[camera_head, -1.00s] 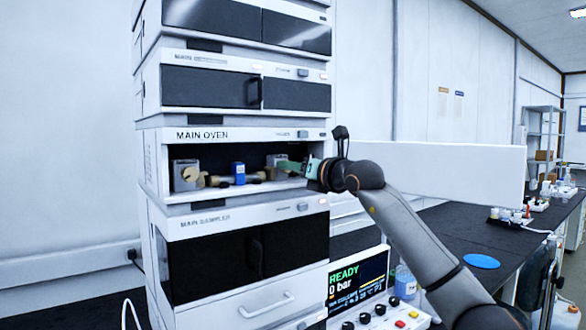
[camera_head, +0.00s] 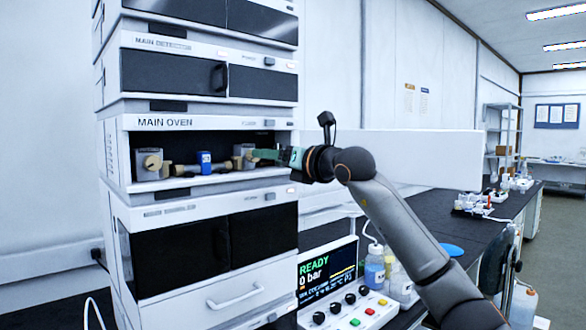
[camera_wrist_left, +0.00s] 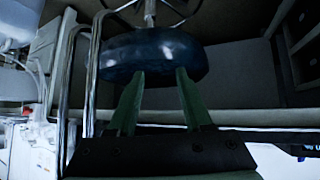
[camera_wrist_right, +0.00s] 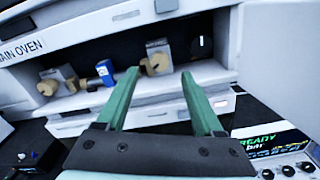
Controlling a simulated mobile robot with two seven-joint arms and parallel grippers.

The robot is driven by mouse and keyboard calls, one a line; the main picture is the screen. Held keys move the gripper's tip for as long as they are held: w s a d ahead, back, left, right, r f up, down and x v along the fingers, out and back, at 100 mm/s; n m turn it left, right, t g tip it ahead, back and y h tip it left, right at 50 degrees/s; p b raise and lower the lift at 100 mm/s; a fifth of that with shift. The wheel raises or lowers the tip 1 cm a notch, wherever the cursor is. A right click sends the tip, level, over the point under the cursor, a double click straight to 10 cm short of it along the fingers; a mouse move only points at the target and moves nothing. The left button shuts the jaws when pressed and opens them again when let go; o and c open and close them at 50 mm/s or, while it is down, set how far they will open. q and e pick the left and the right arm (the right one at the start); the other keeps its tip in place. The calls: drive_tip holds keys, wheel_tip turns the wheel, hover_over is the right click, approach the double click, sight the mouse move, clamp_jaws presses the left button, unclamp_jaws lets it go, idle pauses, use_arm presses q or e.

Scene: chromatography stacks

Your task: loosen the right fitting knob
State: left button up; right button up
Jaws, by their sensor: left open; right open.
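The right fitting knob (camera_wrist_right: 155,64) is a tan round knob on a grey block (camera_wrist_right: 158,48) inside the main oven compartment. In the right wrist view it lies beyond and between my open right fingertips (camera_wrist_right: 158,74); whether they touch it I cannot tell. In the head view my right gripper (camera_head: 265,154) reaches into the compartment from the right, close to the right block (camera_head: 243,153), and partly hides the knob. A tan column with a blue band (camera_head: 205,163) runs to the left block's knob (camera_head: 152,163). My left gripper (camera_wrist_left: 160,73) is open and empty.
The oven (camera_head: 113,155) sits in a tall stack above a dark-windowed unit. A control panel (camera_head: 345,312) with a READY screen stands below right, beside bottles (camera_head: 374,270). A dark round seat (camera_wrist_left: 152,55) is in front of my left gripper.

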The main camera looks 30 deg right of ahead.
use_arm(q)
drive_tip(key=shift+w+d+f+b, duration=0.5)
drive_tip(key=shift+d+b, duration=0.15)
drive_tip(key=shift+b, duration=0.2)
use_arm(e)
drive_tip(key=s+d, duration=0.1)
drive_tip(key=s, duration=0.6)
drive_tip(key=shift+s, duration=0.15)
use_arm(q)
drive_tip(key=shift+a, duration=0.1)
drive_tip(key=shift+s, duration=0.1)
use_arm(e)
drive_tip(key=shift+f, duration=0.1)
